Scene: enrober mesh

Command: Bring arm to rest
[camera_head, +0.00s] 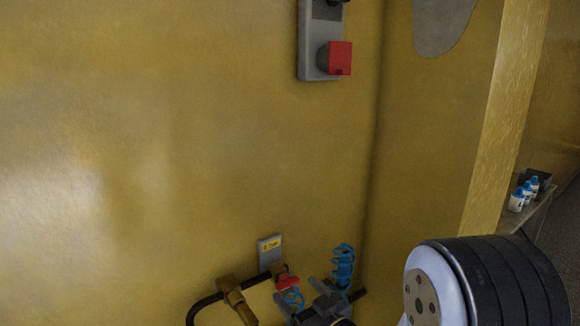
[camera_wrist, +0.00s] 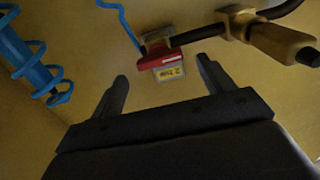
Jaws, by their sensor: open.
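My gripper (camera_wrist: 162,82) is in the wrist view with its two dark fingers spread apart, open and with nothing between them. Beyond the fingertips is a red-handled valve (camera_wrist: 165,58) with a grey and yellow tag below it. The red handle (camera_head: 288,283) also shows low in the head view, by a black pipe with brass fittings. A white and black rounded part of my arm (camera_head: 480,285) fills the lower right of the head view. Whether the gripper itself shows among the dark parts at the bottom of that view, I cannot tell.
A yellow wall (camera_head: 200,130) fills most of the head view. A grey box with a red switch (camera_head: 340,58) is on it at the top. Blue coiled hose (camera_head: 343,264) hangs near the valve. Small white bottles with blue caps (camera_head: 523,193) stand on a ledge at right.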

